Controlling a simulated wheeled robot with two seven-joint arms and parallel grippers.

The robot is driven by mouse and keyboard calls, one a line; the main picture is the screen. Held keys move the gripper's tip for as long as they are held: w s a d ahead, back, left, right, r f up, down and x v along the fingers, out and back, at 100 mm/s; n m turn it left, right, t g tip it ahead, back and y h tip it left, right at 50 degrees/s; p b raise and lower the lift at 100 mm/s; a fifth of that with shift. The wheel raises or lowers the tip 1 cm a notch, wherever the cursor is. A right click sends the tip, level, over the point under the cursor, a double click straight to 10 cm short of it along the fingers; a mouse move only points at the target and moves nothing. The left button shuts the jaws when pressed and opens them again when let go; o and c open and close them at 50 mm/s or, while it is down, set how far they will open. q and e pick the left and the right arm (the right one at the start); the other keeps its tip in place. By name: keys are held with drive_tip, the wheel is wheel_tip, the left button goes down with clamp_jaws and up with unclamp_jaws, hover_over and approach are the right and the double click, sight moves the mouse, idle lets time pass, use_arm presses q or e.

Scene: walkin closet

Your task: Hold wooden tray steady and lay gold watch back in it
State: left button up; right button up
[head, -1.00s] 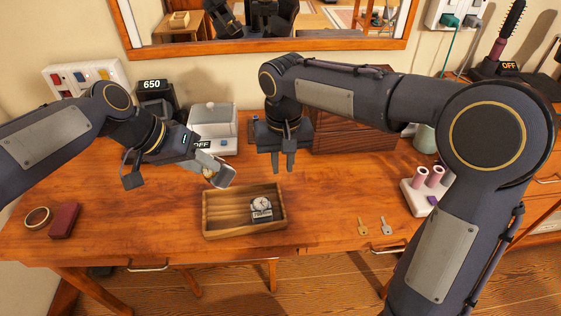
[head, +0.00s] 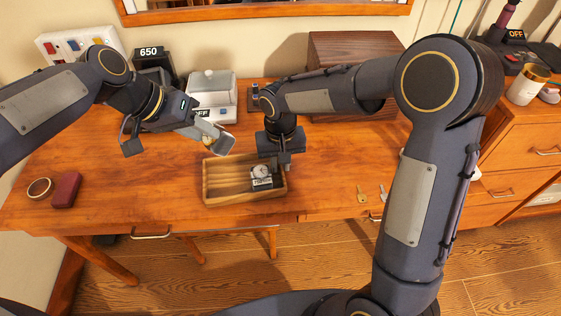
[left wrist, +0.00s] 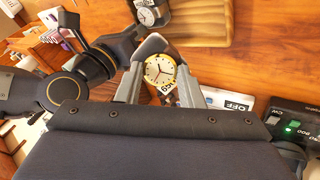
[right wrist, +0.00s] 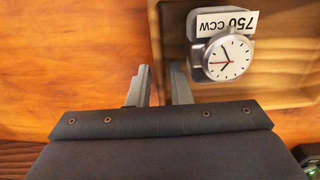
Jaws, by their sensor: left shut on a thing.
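The gold watch (left wrist: 160,70), with a cream dial and a white tag, is between my left gripper's fingers (left wrist: 160,75). In the head view my left gripper (head: 218,142) is shut on the gold watch (head: 208,141), mostly hidden, behind the tray's back left part. The wooden tray (head: 212,197) lies on the desk. A silver watch (right wrist: 228,57) on a grey cushion with a "750 CCW" tag sits at its right end. My right gripper (head: 281,164) is at the tray's right end. In the right wrist view its fingers (right wrist: 160,85) are apart, with the tray's end wall between them.
A grey-white box (head: 210,95) marked OFF and a black "650" display (head: 149,62) stand behind. A dark red case (head: 66,190) and a round ring-like item (head: 40,188) lie left. Keys (head: 362,194) lie right.

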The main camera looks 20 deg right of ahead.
sight(222, 131)
drive_tip(key=shift+c, duration=0.2)
clamp_jaws()
use_arm(q)
drive_tip(key=d+m+y, duration=0.1)
drive_tip(key=y, duration=0.1)
drive_tip(key=d+f+m+g+y, duration=0.1)
drive_tip(key=m+y, duration=0.1)
drive_tip(key=d+f+m+g+y, duration=0.1)
drive_tip(key=shift+d+m+y, duration=0.4)
drive_tip(key=shift+w+d+r+m+y, duration=0.1)
drive_tip(key=shift+d+m+y, duration=0.1)
drive_tip(key=shift+y, duration=0.35)
drive_tip(key=shift+w+d+m+y, duration=0.1)
drive_tip(key=shift+m+y, duration=0.1)
drive_tip(key=shift+y, duration=0.35)
wheel_tip(222, 131, down, 10)
drive_tip(key=shift+r, duration=0.15)
